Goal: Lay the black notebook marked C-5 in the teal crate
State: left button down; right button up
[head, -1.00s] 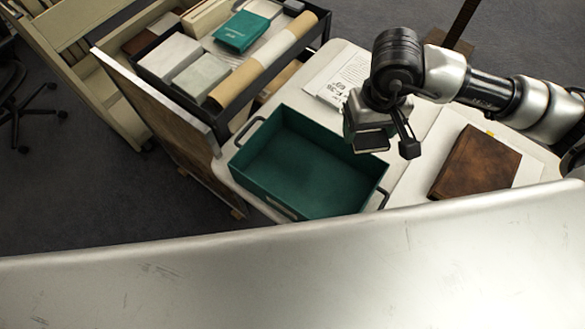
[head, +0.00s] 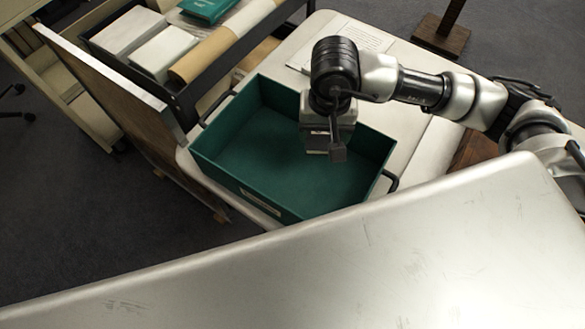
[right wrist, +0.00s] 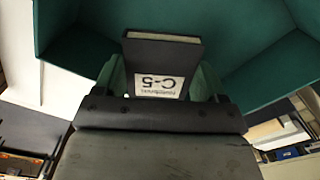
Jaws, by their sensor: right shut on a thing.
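The teal crate (head: 232,187) stands on a pale table in the head view, open at the top, with black handles at its ends. My right gripper (head: 326,148) is over the right part of the crate, pointing down. In the right wrist view it is shut on the black notebook (right wrist: 160,55), whose white label reads C-5. The notebook is held upright on edge, with teal crate walls (right wrist: 270,65) around it. In the head view the gripper mostly hides the notebook, so I cannot tell whether it touches the crate floor. My left gripper is not in view.
A black cart (head: 190,112) with pale boxes (head: 128,32), a teal box (head: 208,8) and a long tan roll (head: 215,48) stands close at the crate's left. A printed sheet (head: 350,40) lies behind the crate. A brown book (head: 474,148) lies at right, partly covered by my arm.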

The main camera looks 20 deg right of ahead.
aim_at(307, 171)
jog(key=a+f+m, duration=0.1)
jog(key=m, duration=0.1)
jog(key=a+f+m, duration=0.1)
jog(key=f+m, duration=0.1)
jog(key=m, duration=0.1)
jog(key=shift+w+a, duration=0.15)
jog(key=shift+a, duration=0.05)
jog(key=shift+a+f+m, duration=0.1)
jog(key=shift+f+m, duration=0.2)
notch_tip(307, 171, down, 9)
jog(key=shift+f+p, duration=0.2)
jog(key=shift+p, duration=0.1)
jog(key=shift+f, duration=0.1)
jog(key=shift+f, duration=0.1)
jog(key=o, duration=1)
jog(key=shift+c, duration=0.2)
notch_tip(307, 171, up, 12)
jog(key=shift+r+b, duration=0.25)
jog(key=shift+b, duration=0.2)
